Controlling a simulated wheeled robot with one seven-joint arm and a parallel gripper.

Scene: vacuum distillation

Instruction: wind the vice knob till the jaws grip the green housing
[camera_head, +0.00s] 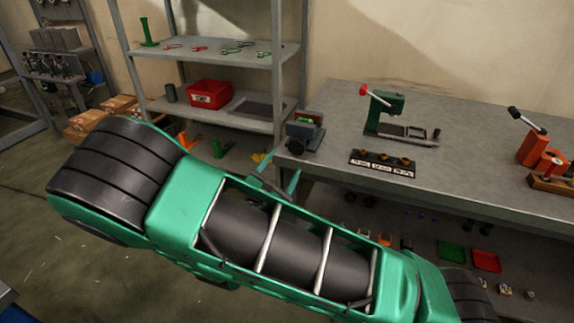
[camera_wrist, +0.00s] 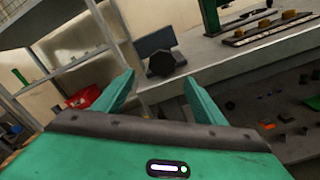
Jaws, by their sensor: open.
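The vice (camera_head: 306,134) stands at the left end of the workbench, and it also shows in the wrist view (camera_wrist: 152,43). Its dark knob (camera_head: 295,146) is on the near side and appears as a dark faceted disc in the wrist view (camera_wrist: 161,64). A small green part, apparently the housing (camera_head: 305,121), sits at the vice's top; I cannot tell whether the jaws touch it. In the wrist view the housing is not distinguishable. My gripper (camera_head: 281,173) is open and empty, in front of and below the knob. In the wrist view its fingers (camera_wrist: 159,80) are spread apart, with the knob beyond, between their tips.
A green press with a red knob (camera_head: 385,112) and a labelled strip with brass pieces (camera_head: 382,162) stand right of the vice. An orange device (camera_head: 541,150) is farther right. A shelf rack (camera_head: 215,50) with a red bin (camera_head: 209,94) stands left of the bench (camera_head: 460,165).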

